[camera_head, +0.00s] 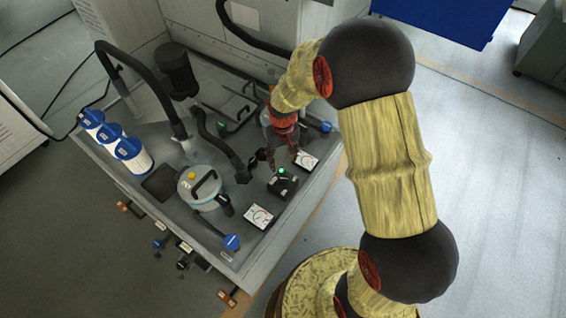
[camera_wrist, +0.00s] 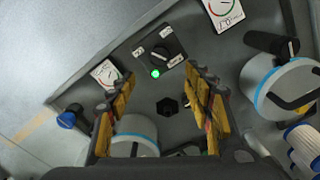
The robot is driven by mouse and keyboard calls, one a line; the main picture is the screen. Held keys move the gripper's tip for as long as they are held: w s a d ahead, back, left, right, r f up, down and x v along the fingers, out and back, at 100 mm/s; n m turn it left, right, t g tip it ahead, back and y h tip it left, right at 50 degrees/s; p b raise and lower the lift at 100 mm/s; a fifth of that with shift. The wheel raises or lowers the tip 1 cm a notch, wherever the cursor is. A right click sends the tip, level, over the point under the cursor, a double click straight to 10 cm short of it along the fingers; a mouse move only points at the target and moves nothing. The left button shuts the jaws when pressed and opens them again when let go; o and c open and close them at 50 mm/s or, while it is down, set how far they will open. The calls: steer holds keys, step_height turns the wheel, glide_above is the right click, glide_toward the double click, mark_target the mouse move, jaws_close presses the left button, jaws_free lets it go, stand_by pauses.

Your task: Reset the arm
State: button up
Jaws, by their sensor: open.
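My arm reaches from the lower right of the head view over a grey machine unit. My gripper (camera_head: 283,158) is above the unit's top, close to a dark switch box with a lit green lamp (camera_head: 281,171). In the wrist view my gripper (camera_wrist: 165,88) is open, its two yellow-and-black fingers well apart with nothing between them. Beyond the fingertips, the switch box has a black rotary knob (camera_wrist: 163,54) and the green lamp (camera_wrist: 155,73). I cannot tell whether the fingers touch anything.
Dial gauges flank the switch box (camera_head: 259,216), (camera_head: 306,160). A lidded grey canister (camera_head: 205,190), blue-capped white filters (camera_head: 133,155) and dark hoses crowd the unit. Blue valve knobs (camera_head: 232,242) sit at its edge. Floor on the right (camera_head: 490,180) is clear.

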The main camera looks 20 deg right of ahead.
stand_by(0.5)
steer(key=s+r+t, duration=0.2)
steer(key=s+r, duration=0.9)
steer(key=r, duration=0.4)
steer(key=s+r+t, duration=0.3)
steer(key=s+r, duration=0.8)
steer(key=r, duration=0.5)
steer(key=shift+d+m+t, duration=0.15)
steer(key=shift+m+t, duration=0.15)
steer(key=shift+m, duration=0.1)
steer(key=shift+s, duration=0.1)
